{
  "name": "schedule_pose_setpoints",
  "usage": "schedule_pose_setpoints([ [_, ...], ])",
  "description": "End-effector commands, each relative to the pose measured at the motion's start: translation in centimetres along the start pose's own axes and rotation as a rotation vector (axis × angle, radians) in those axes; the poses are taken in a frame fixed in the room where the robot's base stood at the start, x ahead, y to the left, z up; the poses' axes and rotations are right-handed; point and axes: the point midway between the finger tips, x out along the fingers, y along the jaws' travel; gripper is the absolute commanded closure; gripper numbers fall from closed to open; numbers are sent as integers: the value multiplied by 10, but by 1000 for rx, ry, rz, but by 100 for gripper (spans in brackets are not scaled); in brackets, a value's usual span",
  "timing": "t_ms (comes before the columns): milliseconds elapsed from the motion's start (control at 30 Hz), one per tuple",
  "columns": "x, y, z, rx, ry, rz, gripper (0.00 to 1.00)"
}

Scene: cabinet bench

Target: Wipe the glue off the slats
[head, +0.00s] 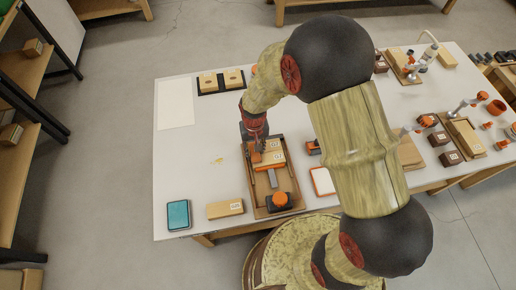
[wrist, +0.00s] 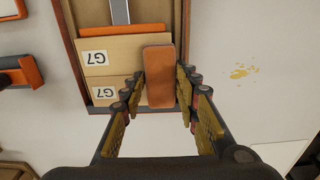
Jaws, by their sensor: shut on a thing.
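My gripper (wrist: 161,86) is shut on an orange-brown block (wrist: 159,70) with rounded corners, one finger on each side. In the wrist view the block is over the right part of two pale wooden slats (wrist: 124,79) labelled G7. The slats lie side by side in a brown wooden tray (wrist: 67,28); in the head view they are partly hidden by my gripper (head: 256,147). I cannot tell whether the block touches them. No glue is clear on their visible faces. A yellowish smear (wrist: 240,71) lies on the white table outside the tray.
A clamp with a grey bar (head: 272,178) and orange knob (head: 280,199) is in the tray's front part. A teal device (head: 178,214) and a wooden block (head: 225,208) lie front left. Bare table surrounds the smear. My arm hides the table's middle.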

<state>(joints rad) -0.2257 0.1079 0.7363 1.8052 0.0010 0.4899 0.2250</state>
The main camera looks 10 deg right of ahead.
Motion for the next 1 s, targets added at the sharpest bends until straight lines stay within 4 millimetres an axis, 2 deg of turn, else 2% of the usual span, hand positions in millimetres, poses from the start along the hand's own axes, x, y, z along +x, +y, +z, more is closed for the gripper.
schedule_pose_setpoints([
  [467, 0, -5, 1, 0, -3, 0, 89],
  [1000, -38, -5, 1, 0, -2, 0, 89],
])
